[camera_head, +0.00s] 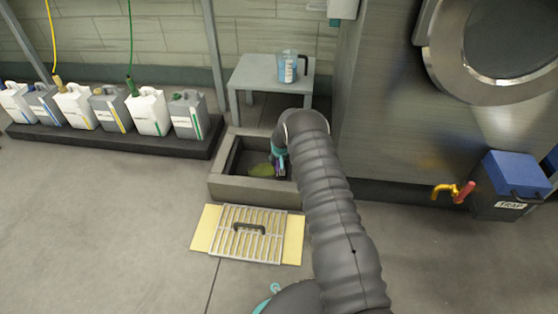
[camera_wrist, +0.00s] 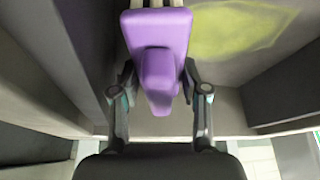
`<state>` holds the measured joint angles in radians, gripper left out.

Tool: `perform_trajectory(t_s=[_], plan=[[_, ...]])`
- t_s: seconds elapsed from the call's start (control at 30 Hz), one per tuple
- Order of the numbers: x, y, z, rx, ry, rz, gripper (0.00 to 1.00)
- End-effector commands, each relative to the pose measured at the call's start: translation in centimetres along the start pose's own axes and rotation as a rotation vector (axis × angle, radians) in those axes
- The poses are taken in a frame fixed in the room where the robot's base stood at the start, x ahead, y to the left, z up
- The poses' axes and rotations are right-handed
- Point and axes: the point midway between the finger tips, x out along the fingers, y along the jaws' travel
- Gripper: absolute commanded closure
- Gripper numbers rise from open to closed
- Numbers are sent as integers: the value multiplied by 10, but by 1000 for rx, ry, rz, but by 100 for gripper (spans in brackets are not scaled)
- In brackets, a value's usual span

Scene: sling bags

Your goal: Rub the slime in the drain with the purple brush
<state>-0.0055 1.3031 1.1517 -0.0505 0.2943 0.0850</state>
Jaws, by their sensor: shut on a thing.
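My gripper (camera_wrist: 160,92) is shut on the purple brush (camera_wrist: 157,35), with one finger on each side of its handle block. In the wrist view the brush's pale bristles show at the top edge of the picture. The slime (camera_wrist: 236,28) is a yellow-green patch on the drain floor, to the right of the brush. In the head view the slime (camera_head: 262,170) lies inside the square drain (camera_head: 240,187). My arm reaches into the drain there and hides most of the brush. I cannot tell whether the bristles touch the floor.
A slatted grate (camera_head: 250,240) with a dark handle lies on a yellow mat (camera_head: 206,228) in front of the drain. A grey table (camera_head: 255,75) with a jug (camera_head: 288,67) stands behind. Several canisters (camera_head: 148,112) line the left. A blue-lidded trap box (camera_head: 508,190) is at right.

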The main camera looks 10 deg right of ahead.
Motion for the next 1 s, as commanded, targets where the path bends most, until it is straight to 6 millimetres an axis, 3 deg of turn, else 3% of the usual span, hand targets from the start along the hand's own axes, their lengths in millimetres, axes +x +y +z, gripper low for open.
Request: perform_trajectory(t_s=[1.0], plan=[[14, -2, 5, -1, 1, 0, 83]])
